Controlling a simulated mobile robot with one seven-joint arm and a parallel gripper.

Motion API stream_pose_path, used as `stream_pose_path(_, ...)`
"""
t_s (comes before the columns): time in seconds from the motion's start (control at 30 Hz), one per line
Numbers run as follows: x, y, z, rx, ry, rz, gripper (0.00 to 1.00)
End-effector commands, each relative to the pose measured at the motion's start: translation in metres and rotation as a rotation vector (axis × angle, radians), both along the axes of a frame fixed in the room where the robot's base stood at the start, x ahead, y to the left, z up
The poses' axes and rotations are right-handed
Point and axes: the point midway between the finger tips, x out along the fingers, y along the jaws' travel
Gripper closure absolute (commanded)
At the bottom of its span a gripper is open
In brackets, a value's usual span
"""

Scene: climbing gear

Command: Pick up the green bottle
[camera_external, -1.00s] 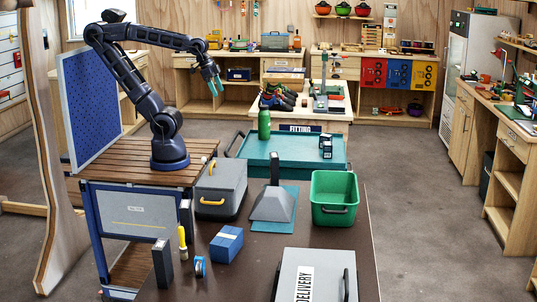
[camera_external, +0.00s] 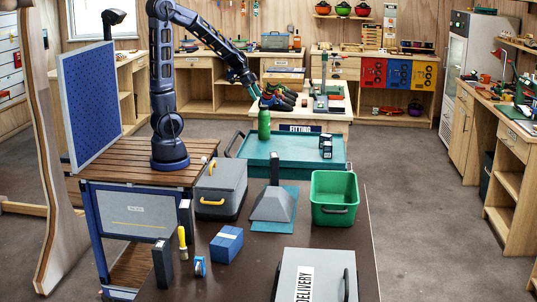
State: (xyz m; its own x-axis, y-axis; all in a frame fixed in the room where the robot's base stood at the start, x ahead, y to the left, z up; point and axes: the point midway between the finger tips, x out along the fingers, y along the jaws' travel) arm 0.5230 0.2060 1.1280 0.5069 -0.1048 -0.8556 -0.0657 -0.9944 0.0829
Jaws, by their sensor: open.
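The green bottle (camera_external: 264,125) stands upright at the left back part of the teal tray-topped cart (camera_external: 300,165). My gripper (camera_external: 257,97) is just above the bottle's top, slightly to its left in the picture, with its teal fingers pointing down and to the right. It is open and holds nothing. I cannot tell how far it is from the bottle in depth. The bottle's cap lies close under the fingertips.
A small dark-and-white item (camera_external: 326,146) stands at the cart's right. In front, a dark table carries a grey toolbox (camera_external: 220,188), a grey pyramid-shaped item (camera_external: 273,204), a green bin (camera_external: 334,199) and a blue box (camera_external: 226,244). Shoes sit on a bench behind the bottle.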

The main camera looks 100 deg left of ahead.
Motion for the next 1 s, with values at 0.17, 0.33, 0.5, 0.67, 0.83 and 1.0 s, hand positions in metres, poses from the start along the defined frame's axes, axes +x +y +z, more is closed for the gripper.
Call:
stream_pose_path(0.17, -0.015, 0.071, -0.033, 0.037, -0.022, 0.046, 0.14)
stream_pose_path(0.33, -0.028, 0.109, -0.050, 0.071, -0.032, 0.066, 0.14)
stream_pose_path(0.5, -0.029, 0.119, -0.061, 0.081, -0.035, 0.069, 0.14)
stream_pose_path(0.67, -0.018, 0.119, -0.079, 0.079, -0.034, 0.067, 0.14)
stream_pose_path(0.83, -0.007, 0.119, -0.096, 0.080, -0.035, 0.068, 0.14)
stream_pose_path(1.0, -0.002, 0.119, -0.103, 0.082, -0.035, 0.068, 0.14)
